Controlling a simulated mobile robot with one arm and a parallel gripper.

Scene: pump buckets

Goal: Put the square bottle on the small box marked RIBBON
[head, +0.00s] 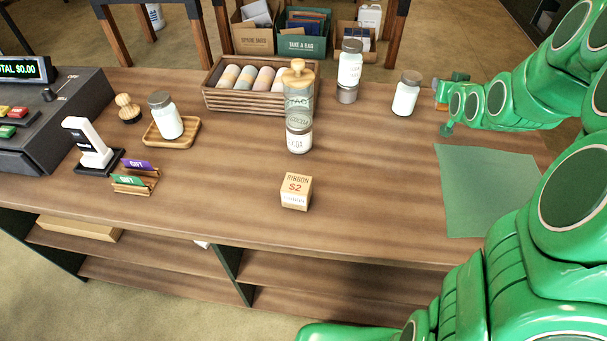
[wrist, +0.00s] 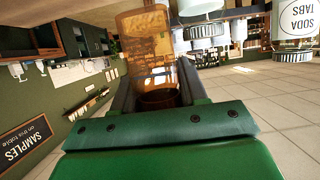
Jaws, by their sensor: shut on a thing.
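The small box marked RIBBON (head: 296,192) stands near the front edge of the counter, at the middle in the head view. Its top looks clear. My gripper (head: 443,105) is at the counter's right side, far from the box, beside a white jar. In the wrist view, my gripper (wrist: 158,88) is shut on an amber, see-through bottle (wrist: 146,38) with a label. I take it for the square bottle, though its shape is hard to judge. In the head view it is mostly hidden, with only a small brownish patch visible.
A tall glass jar with wooden knob (head: 298,88) stands behind the box, with a white-labelled jar (head: 299,140) below it. A white jar (head: 406,94) is near my gripper. A green mat (head: 485,190) lies right. The counter between mat and box is clear.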

